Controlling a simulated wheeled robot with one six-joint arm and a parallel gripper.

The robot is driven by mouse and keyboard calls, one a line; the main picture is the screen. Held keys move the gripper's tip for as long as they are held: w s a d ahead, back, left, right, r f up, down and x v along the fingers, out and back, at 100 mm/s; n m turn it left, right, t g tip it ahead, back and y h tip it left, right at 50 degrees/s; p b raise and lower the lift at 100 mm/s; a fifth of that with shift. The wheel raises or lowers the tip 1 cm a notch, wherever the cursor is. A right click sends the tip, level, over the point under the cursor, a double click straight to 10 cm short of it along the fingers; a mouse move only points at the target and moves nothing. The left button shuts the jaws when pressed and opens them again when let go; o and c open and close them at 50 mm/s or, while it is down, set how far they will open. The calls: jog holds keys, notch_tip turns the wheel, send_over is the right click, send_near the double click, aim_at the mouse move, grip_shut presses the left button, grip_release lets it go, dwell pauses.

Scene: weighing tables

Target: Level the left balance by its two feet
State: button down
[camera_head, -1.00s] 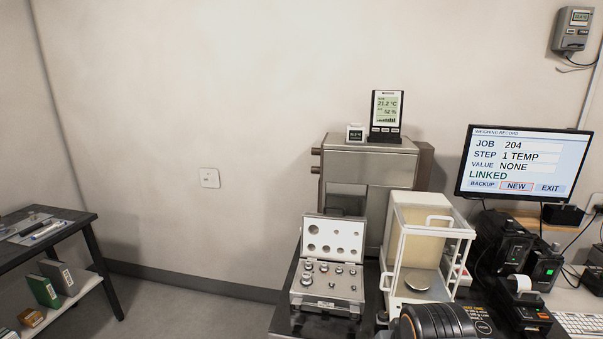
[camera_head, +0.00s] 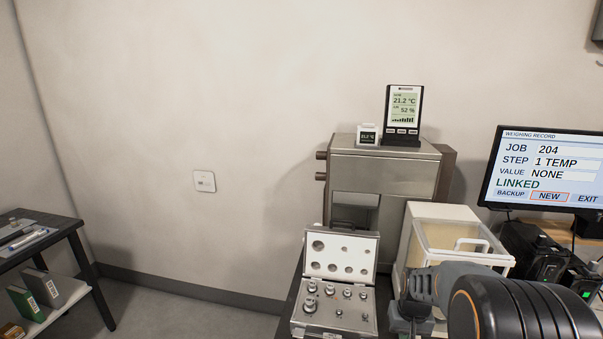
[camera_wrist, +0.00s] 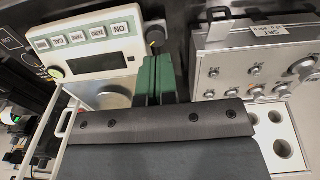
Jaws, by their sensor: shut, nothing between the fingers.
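The left balance (camera_head: 440,217) has a white-framed glass shield; my arm covers its lower part in the head view. In the wrist view its front panel (camera_wrist: 95,48) shows a display and a row of buttons, with the round pan (camera_wrist: 114,97) behind. One dark foot knob (camera_wrist: 156,37) is at the panel's right end, the other foot knob (camera_wrist: 57,72) at its left end. My gripper (camera_wrist: 157,62) is shut and empty, its green fingers by the right-end knob; I cannot tell whether they touch it. The fingers are hidden in the head view.
An open weight case (camera_head: 335,328) with several metal weights stands close left of the balance. Behind are a steel cabinet (camera_head: 385,170) and a climate display (camera_head: 404,110). A monitor (camera_head: 545,175) and black devices stand at right. A dark shelf (camera_head: 45,240) is at far left.

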jog(key=shift+g, duration=0.3)
jog(key=f+b, duration=0.1)
jog(key=f, duration=0.2)
jog(key=d+f+b, duration=0.1)
jog(key=f+b, duration=0.1)
jog(key=f, duration=0.1)
jog(key=w+d+f+b, duration=0.1)
jog(key=f, duration=0.3)
jog(key=shift+f+b, duration=0.1)
jog(key=shift+b, duration=0.3)
jog(key=shift+s+a+f+b, duration=0.15)
jog(key=shift+s+f+b, duration=0.15)
jog(key=shift+s+f, duration=0.15)
jog(key=shift+f, duration=0.1)
jog(key=shift+w+a+b, duration=0.15)
jog(key=shift+a+b, duration=0.2)
jog(key=shift+a, duration=0.05)
jog(key=shift+s+f, duration=0.1)
jog(key=shift+s, duration=0.15)
notch_tip(320, 180, up, 6)
jog(key=p, duration=0.4)
jog(key=shift+w+r+p, duration=0.2)
jog(key=shift+r+p, duration=0.05)
jog(key=shift+p, duration=0.1)
